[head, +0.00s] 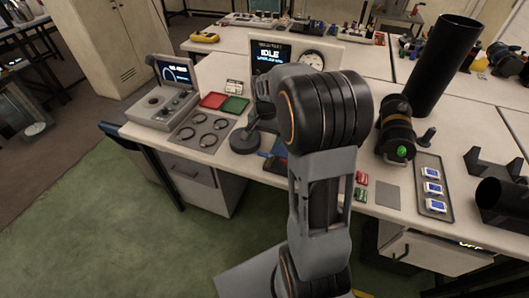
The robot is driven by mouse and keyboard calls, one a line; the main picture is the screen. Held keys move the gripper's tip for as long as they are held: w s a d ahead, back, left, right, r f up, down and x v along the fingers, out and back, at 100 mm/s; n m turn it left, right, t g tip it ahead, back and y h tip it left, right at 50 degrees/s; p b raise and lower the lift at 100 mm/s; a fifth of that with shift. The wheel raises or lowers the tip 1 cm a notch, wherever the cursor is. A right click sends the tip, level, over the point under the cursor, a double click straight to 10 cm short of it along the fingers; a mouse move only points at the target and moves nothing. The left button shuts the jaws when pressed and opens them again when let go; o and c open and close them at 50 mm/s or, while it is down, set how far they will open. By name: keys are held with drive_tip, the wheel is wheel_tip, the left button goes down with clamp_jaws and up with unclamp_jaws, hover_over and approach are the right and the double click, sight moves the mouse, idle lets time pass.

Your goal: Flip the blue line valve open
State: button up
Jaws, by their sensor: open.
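My arm rises through the middle of the head view and bends away over the bench. Its links hide much of the bench centre, and I cannot make out the fingers of my gripper. A small blue part (279,147) shows beside my arm, with some red near it. I cannot tell whether it is the blue line valve or how any handle is turned.
On the bench (377,222), a red tray (213,100) and a green tray (235,105) lie left of a lit screen (269,55) reading IDLE. A gauge (312,60) is beside it. A tall black tube (443,65) and a dark cylinder with a green knob (402,152) stand right.

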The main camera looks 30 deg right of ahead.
sight(265, 154)
wheel_tip(265, 154, down, 8)
drive_tip(key=shift+f, duration=0.1)
idle(0.4)
drive_tip(key=shift+c, duration=0.4)
drive_tip(key=c, duration=0.8)
drive_tip(key=shift+a, duration=0.15)
drive_tip(key=shift+c, duration=0.2)
